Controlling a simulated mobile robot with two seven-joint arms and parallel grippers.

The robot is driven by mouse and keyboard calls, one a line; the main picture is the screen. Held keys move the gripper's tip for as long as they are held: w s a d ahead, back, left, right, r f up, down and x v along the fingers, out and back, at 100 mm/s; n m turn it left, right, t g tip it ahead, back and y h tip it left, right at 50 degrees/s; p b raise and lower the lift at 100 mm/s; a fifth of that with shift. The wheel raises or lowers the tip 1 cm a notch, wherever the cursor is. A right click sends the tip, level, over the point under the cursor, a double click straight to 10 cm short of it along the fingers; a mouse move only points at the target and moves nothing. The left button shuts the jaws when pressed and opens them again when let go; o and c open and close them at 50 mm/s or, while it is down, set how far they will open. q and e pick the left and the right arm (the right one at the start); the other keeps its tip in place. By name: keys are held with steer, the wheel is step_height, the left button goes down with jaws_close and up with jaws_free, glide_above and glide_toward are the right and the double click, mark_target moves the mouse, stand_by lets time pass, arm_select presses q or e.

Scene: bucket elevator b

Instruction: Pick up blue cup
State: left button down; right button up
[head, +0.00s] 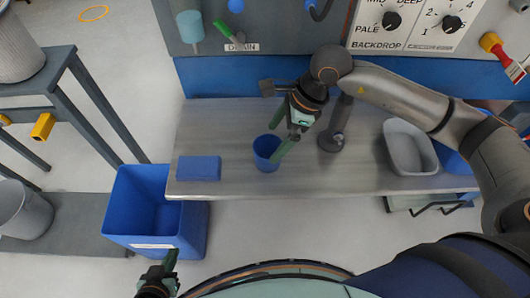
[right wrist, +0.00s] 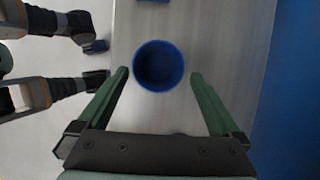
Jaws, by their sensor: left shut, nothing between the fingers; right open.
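The blue cup (head: 265,147) stands upright on the grey worktop (head: 230,125), left of the middle. In the right wrist view the cup (right wrist: 158,66) is seen from above, its round opening between the two green fingertips, with a gap on each side. My right gripper (head: 280,134) is open at the cup, one finger partly covering it in the head view. Whether the fingers are down at the cup's height is hard to tell. My left gripper (head: 171,259) is shut and empty, low at the front left, away from the worktop.
A flat blue block (head: 199,168) lies left of the cup. A blue bin (head: 143,208) stands below the worktop's left end. A grey metal stand (head: 332,141) is close right of the cup, and a grey tub (head: 409,148) is further right. A blue-edged panel stands behind.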

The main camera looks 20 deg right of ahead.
mark_target(263, 154)
steer(key=p+x, duration=0.1)
steer(key=x, duration=0.6)
steer(key=shift+a+f, duration=0.25)
steer(key=shift+a, duration=0.05)
steer(key=shift+c, duration=0.2)
steer(key=c, duration=1)
steer(key=shift+r, duration=0.1)
steer(key=shift+c, duration=0.2)
